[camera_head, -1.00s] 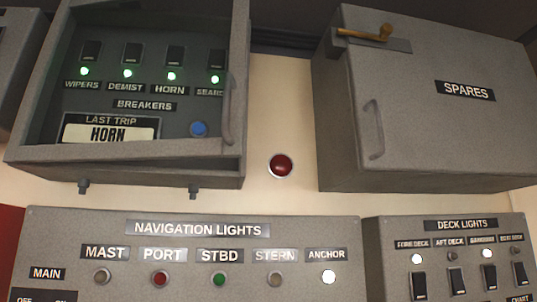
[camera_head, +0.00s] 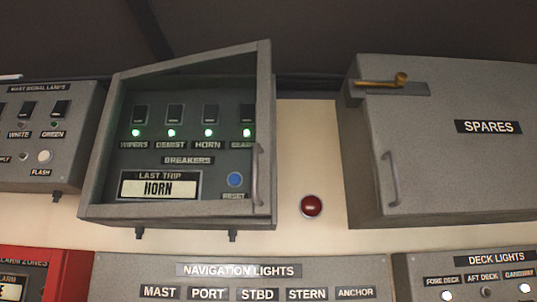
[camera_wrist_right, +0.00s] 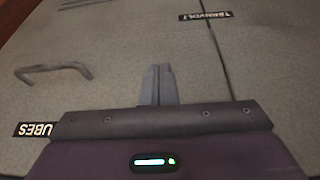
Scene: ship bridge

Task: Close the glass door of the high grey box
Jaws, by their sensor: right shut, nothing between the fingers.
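The high grey box (camera_head: 184,147) with the glass door is at the left centre of the head view, with green-lit breakers and a "LAST TRIP HORN" plate behind the glass. Its grey-framed glass door (camera_head: 264,100) appears partly open, with its right edge standing out towards me. The door handle (camera_head: 257,175) is on that right edge. Neither gripper shows in the head view. In the right wrist view my right gripper (camera_wrist_right: 158,75) is shut and empty, above grey panels. Contact with them cannot be told.
The grey "SPARES" box (camera_head: 460,150) with a brass lever is at the right. A red button (camera_head: 311,206) is on the cream wall between the boxes. The navigation lights panel (camera_head: 240,285) is below. A lamp box (camera_head: 45,140) is at left. A dark handle (camera_wrist_right: 52,72) shows in the wrist view.

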